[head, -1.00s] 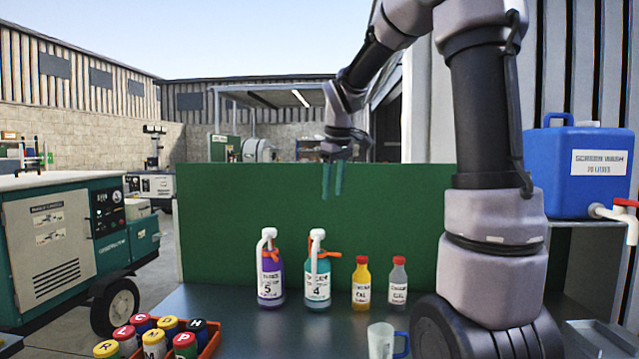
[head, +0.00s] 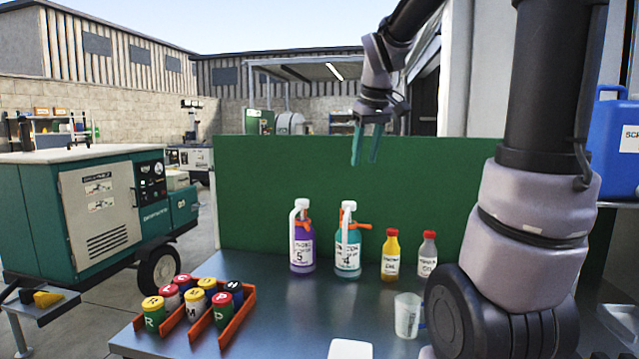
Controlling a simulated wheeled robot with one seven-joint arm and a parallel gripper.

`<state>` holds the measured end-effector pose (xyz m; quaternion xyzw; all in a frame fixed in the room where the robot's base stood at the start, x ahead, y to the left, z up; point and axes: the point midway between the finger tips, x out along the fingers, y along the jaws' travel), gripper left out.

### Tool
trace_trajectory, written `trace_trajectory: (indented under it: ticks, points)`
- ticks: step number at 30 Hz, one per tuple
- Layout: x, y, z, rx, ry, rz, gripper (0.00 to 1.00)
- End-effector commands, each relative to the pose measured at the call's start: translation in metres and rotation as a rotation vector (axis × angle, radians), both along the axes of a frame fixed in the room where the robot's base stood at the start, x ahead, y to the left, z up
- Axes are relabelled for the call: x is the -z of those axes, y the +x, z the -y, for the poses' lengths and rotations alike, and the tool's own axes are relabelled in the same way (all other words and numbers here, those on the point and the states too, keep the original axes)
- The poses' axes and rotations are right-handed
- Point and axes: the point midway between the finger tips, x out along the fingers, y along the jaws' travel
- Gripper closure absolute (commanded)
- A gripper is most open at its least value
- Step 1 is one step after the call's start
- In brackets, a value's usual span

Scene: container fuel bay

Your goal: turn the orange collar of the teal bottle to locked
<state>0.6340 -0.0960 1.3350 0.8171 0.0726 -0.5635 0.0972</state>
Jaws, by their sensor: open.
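The teal bottle (head: 347,256) stands upright on the dark bench, with a white top and a label marked 4. Its orange collar (head: 357,226) sits below the white top, with a lever that sticks out to the right. My gripper (head: 366,162) hangs in the air above and slightly right of the teal bottle, in front of the green panel's upper edge. Its two teal fingers are apart and hold nothing. It touches no bottle.
A purple bottle (head: 302,252) marked 5 stands close left of the teal one. A yellow bottle (head: 390,258) and a clear red-capped bottle (head: 427,256) stand right. An orange tray (head: 240,324) of several canisters and a measuring jug (head: 408,314) are nearer. The green panel (head: 270,190) rises behind.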

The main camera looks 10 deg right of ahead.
Motion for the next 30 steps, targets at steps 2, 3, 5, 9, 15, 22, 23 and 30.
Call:
trace_trajectory:
  ticks: [2,3,5,9,15,22,23,30]
  points:
    - [-0.001,-0.003,-0.001,0.007,0.004,0.005,0.53]
    - [-0.002,-0.007,-0.002,0.017,0.01,0.009,0.53]
    - [-0.004,-0.016,-0.005,0.042,0.026,0.022,0.53]
    - [-0.009,-0.054,-0.014,0.15,0.104,0.073,0.53]
    - [-0.006,-0.116,-0.028,0.337,0.267,0.146,0.53]
    - [0.005,-0.157,-0.036,0.474,0.411,0.184,0.53]
    - [0.006,-0.16,-0.037,0.485,0.422,0.186,0.53]
    - [0.009,-0.165,-0.038,0.509,0.447,0.188,0.53]
